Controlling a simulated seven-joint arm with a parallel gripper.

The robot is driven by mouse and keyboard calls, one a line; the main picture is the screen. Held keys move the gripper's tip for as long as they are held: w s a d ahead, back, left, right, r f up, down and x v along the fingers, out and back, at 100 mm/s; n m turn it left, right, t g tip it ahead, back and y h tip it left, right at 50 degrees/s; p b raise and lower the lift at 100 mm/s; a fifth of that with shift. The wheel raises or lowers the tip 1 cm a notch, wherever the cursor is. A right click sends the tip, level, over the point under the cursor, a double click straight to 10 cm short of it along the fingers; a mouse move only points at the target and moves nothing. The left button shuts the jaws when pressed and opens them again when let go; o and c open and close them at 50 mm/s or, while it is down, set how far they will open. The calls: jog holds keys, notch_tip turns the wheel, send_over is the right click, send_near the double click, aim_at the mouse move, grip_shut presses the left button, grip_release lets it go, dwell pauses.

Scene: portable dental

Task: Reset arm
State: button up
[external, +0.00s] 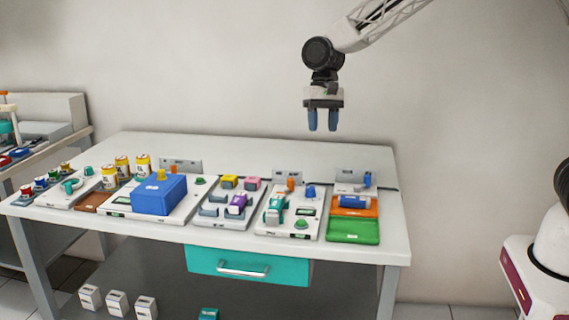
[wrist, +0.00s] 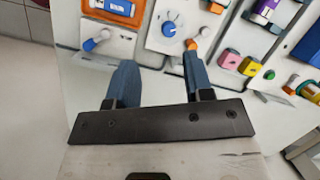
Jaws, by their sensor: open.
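My gripper (external: 323,120) is up in the air above the back edge of the white table (external: 345,256), pointing down. Its two blue fingers are apart with nothing between them. In the wrist view, my gripper (wrist: 158,78) also shows open and empty, with table devices beyond the fingertips. It touches nothing.
The table holds a blue box (external: 158,195), a teal device (external: 276,208), a purple item (external: 237,204), an orange tray (external: 366,211) with a blue cylinder (external: 353,201), and a green tray (external: 353,231). A teal drawer (external: 246,265) is shut below. The air around my gripper is clear.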

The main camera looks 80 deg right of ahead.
jog(key=s+a+r+n+h, duration=0.1)
jog(key=s+a+r+n, duration=0.2)
jog(key=s+r, duration=0.7)
jog(key=s+a+n+t+h, duration=0.2)
jog(key=s+n, duration=0.7)
jog(key=s, duration=2.3)
jog(key=shift+a+r+t+h, duration=0.3)
jog(key=shift+a+r+t, duration=0.1)
jog(key=shift+a+t, duration=0.15)
